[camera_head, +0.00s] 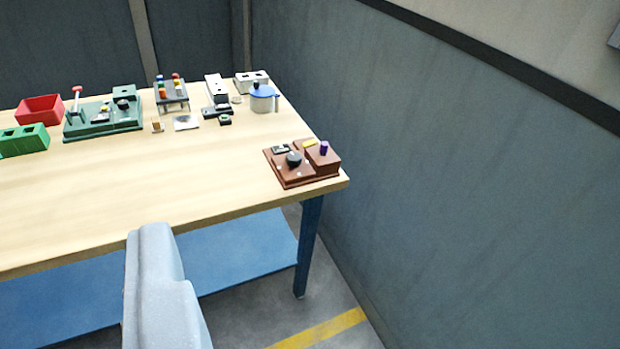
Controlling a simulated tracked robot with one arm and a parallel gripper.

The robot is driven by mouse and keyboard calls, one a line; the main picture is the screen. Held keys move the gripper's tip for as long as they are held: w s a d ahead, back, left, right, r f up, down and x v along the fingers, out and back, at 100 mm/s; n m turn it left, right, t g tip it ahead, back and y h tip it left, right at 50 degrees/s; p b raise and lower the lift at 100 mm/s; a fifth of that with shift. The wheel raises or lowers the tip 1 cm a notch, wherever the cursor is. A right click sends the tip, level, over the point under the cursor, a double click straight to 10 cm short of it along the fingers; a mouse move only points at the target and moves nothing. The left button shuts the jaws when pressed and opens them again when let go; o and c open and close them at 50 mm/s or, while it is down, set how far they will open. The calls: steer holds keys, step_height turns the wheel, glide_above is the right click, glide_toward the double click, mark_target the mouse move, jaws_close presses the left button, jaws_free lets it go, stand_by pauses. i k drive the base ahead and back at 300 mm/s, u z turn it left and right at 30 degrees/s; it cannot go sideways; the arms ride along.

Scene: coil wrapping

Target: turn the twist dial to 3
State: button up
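A brown box unit (284,178) sits at the table's near right corner. A round dark knob (293,158) stands on it and looks like the twist dial. Its markings and setting are too small to read. Another dark knob (122,104) is on a green board (98,126) at the far left; I cannot tell for certain which one is the dial. My gripper's fingers do not show. A pale blue-grey part, likely of my arm, rises from the bottom, in front of the table and apart from the brown unit.
The wooden table (150,190) has a wide bare middle. A grey wall (450,170) runs along the right.

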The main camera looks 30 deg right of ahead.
mark_target(293, 158)
steer(key=u, duration=0.15)
steer(key=k, duration=0.25)
steer(key=z, duration=0.7)
steer(key=i, duration=1.9)
steer(key=u, duration=0.5)
